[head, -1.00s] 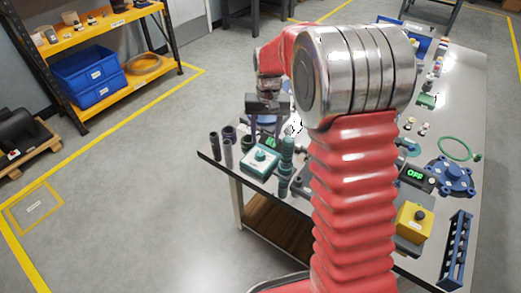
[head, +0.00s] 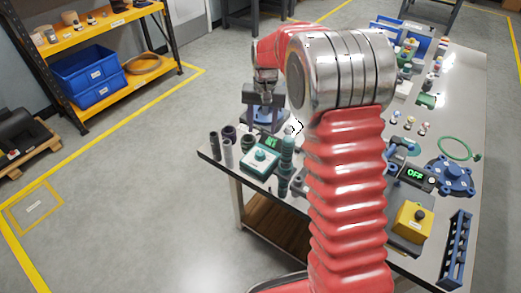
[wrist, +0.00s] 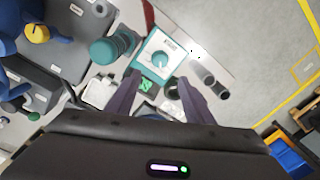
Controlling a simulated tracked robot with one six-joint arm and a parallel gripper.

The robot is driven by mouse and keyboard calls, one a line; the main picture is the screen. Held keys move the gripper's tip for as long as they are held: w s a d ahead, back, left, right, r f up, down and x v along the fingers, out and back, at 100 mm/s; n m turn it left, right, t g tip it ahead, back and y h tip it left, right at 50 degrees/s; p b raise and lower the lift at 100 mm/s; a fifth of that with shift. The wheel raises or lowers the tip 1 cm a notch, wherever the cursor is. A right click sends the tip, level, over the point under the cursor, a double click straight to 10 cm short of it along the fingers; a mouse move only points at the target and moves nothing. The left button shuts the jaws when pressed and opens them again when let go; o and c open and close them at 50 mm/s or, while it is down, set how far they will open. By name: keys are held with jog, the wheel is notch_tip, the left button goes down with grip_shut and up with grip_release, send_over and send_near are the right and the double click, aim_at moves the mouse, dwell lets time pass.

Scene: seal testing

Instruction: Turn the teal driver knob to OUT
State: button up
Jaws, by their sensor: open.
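The teal driver knob (head: 260,156) sits on a white-faced teal box near the table's left corner. The knob also shows in the wrist view (wrist: 160,60), with a small label plate above it; its pointer setting is too small to read. A small green-lit display (head: 271,142) stands just behind the box; it also shows in the wrist view (wrist: 147,86). My gripper (wrist: 157,78) is open and empty, its fingers apart just below the box in the picture. In the head view my gripper (head: 263,97) is above and behind the knob, clear of it.
A teal ribbed cylinder (head: 287,149) stands close right of the knob box. Dark cylinders (head: 214,146) and a grey cylinder (head: 228,153) stand at its left by the table edge. A yellow box with a black button (head: 413,222) and a blue rack (head: 456,250) are farther right.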

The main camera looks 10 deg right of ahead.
aim_at(260, 152)
jog(key=f, duration=1.2)
jog(key=shift+a, duration=0.25)
jog(key=shift+c, duration=0.6)
jog(key=shift+w, duration=0.1)
jog(key=c, duration=0.9)
